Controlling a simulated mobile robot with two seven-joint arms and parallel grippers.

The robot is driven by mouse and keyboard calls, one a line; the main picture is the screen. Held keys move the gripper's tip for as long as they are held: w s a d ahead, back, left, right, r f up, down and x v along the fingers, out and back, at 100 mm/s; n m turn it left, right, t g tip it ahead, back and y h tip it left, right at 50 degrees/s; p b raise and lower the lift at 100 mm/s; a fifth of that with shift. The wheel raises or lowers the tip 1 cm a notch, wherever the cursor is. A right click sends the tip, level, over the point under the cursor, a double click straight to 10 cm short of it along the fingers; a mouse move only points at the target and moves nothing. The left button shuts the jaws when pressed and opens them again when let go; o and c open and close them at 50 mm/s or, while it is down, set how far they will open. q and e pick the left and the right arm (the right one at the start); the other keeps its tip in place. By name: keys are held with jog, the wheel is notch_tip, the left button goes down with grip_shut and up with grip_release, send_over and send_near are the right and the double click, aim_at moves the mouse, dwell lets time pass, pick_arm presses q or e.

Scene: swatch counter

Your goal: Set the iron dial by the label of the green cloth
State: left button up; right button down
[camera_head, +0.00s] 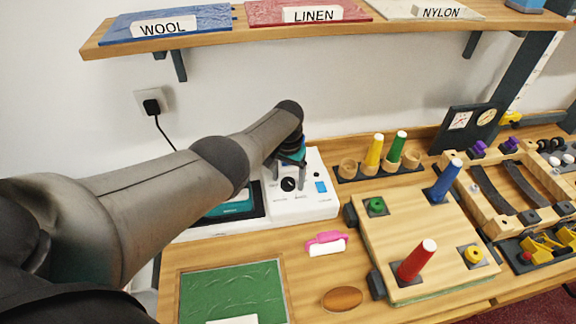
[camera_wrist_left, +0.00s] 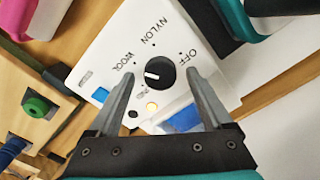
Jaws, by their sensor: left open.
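The black iron dial (camera_head: 288,184) is on a white panel (camera_head: 322,208). In the left wrist view the dial (camera_wrist_left: 160,73) shows a white pointer mark on its left side; NYLON, WOOL and OFF are readable around it, and another label is partly hidden. My left gripper (camera_head: 290,160) is open above the panel. In the wrist view its fingers (camera_wrist_left: 163,82) lie either side of the dial; I cannot tell if they touch it. The green cloth (camera_head: 232,290) lies flat on the counter; its white label (camera_head: 235,320) is cut off by the frame edge.
The shelf holds blue WOOL (camera_head: 168,24), red LINEN (camera_head: 310,12) and pale NYLON (camera_head: 430,10) swatches. The teal iron (camera_head: 230,207) is partly behind my arm. A pink-handled brush (camera_head: 326,244), brown oval (camera_head: 342,299) and wooden peg board (camera_head: 420,240) stand right of the cloth.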

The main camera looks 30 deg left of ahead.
aim_at(288, 181)
pick_arm(q)
notch_tip(288, 181, up, 12)
jog(key=p, duration=0.4)
jog(key=shift+f, duration=0.15)
jog(key=shift+f, duration=0.1)
dwell(0.3)
